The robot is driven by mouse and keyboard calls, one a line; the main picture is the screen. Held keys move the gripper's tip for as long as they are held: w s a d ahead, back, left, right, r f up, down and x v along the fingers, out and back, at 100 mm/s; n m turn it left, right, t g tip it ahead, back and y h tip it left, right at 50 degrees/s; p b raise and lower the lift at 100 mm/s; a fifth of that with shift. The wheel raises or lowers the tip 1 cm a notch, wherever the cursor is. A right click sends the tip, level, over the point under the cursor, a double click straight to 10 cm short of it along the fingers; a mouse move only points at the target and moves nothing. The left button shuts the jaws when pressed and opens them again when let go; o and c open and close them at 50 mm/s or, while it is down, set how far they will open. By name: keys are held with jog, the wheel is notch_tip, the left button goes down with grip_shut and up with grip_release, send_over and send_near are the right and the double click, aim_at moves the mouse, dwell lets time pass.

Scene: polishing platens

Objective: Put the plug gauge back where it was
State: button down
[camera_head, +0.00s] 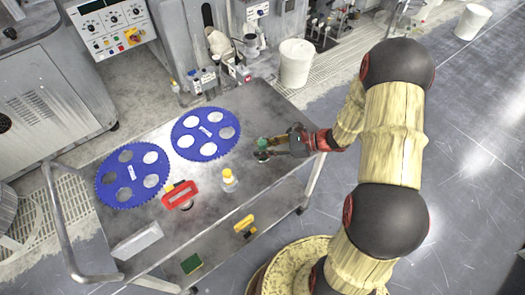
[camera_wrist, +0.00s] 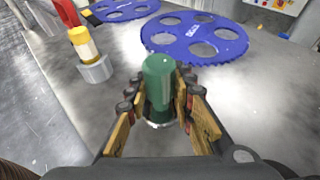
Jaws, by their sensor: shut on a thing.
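My gripper (camera_head: 263,149) reaches in from the right over the cart top (camera_head: 205,225). It is shut on the plug gauge, which has a green rounded handle (camera_head: 262,141). In the wrist view the plug gauge (camera_wrist: 159,78) stands roughly upright between the fingers of my gripper (camera_wrist: 160,100). A bright metal rim shows below the handle, close to the cart top. The fingers partly hide the lower end, so I cannot tell whether it rests in a seat or on the surface.
A yellow-topped piece (camera_head: 228,176) in a pale round base stands left of my gripper. A pale block (camera_head: 137,241) lies at the near left. The cart's front right is clear.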

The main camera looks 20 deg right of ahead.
jog(key=shift+f, duration=0.4)
jog(key=shift+f, duration=0.1)
jog(key=c, duration=1.5)
grip_release()
jog(key=shift+c, duration=0.2)
